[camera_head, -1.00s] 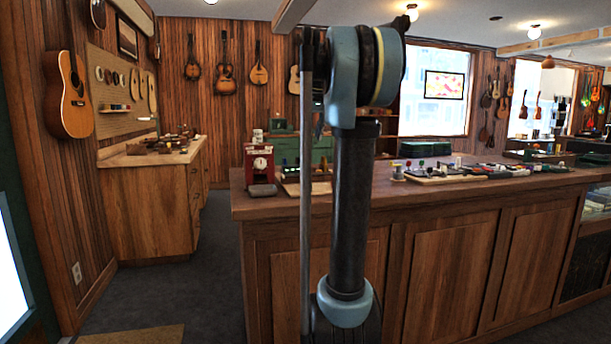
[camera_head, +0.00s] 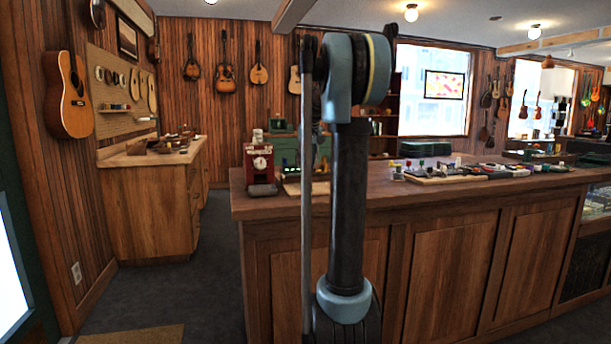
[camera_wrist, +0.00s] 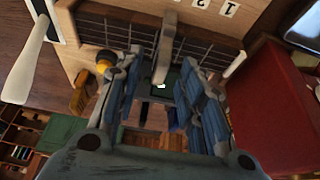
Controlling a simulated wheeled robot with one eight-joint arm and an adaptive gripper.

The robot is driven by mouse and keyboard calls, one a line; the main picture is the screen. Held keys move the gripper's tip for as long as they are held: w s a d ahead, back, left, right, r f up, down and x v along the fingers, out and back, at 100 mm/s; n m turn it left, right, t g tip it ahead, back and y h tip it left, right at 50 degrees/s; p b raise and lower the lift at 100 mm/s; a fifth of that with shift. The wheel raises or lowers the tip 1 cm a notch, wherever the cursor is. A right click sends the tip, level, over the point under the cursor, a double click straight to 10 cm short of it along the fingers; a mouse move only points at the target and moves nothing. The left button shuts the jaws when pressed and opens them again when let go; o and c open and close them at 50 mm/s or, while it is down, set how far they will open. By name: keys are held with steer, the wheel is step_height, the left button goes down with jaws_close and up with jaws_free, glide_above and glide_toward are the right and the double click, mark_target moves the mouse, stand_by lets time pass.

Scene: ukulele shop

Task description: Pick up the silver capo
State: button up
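My gripper (camera_wrist: 160,75) is open in the wrist view, with its two blue-padded jointed fingers apart. A grey bar-shaped piece (camera_wrist: 166,48), which looks like the silver capo, shows between and beyond the fingertips. It lies over a wooden board (camera_wrist: 110,22) with dark gridded slots and printed numbers. I cannot tell whether either finger touches it. In the head view my upright arm hides most of my gripper, and I cannot make out the capo there.
A red box with a dial (camera_head: 258,163) stands on the wooden counter (camera_head: 430,192); a red surface (camera_wrist: 262,110) is close on the right in the wrist view. A white-handled item (camera_wrist: 28,55) lies left. Small goods crowd the counter to the right.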

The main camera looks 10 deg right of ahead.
steer(key=shift+x, duration=0.9)
jaws_close()
